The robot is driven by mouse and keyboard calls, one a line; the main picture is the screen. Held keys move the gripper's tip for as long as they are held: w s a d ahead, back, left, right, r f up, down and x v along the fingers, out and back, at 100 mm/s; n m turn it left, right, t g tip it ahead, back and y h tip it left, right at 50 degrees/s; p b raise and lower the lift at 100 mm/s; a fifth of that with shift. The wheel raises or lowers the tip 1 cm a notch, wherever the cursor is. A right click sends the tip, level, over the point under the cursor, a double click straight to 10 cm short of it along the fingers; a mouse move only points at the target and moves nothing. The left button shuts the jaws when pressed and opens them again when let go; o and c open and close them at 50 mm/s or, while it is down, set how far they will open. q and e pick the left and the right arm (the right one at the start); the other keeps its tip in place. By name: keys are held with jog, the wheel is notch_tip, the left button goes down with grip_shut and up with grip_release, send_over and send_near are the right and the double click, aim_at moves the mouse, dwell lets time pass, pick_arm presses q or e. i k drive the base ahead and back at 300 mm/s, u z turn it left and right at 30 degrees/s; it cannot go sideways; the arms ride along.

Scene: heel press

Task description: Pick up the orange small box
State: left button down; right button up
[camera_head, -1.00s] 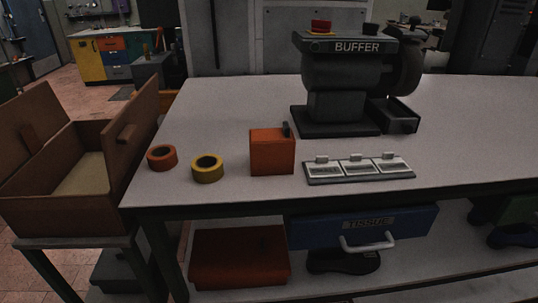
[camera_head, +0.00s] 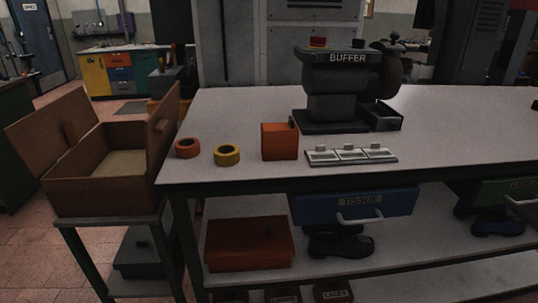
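An orange small box (camera_head: 280,142) stands upright on the white table top (camera_head: 232,115), near the front edge. A small dark piece shows at its upper right edge. A larger orange-red box (camera_head: 249,243) with a lid lies on the shelf under the table. Neither of my grippers shows in the head view.
An orange tape roll (camera_head: 187,148) and a yellow one (camera_head: 227,155) lie left of the small box. A labelled tray (camera_head: 350,156) lies to its right. The buffer machine (camera_head: 335,95) stands behind. An open brown box (camera_head: 100,190) is on a stand at left.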

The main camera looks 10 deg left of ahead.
aim_at(277, 146)
jog(key=u, duration=1)
jog(key=i, duration=0.4)
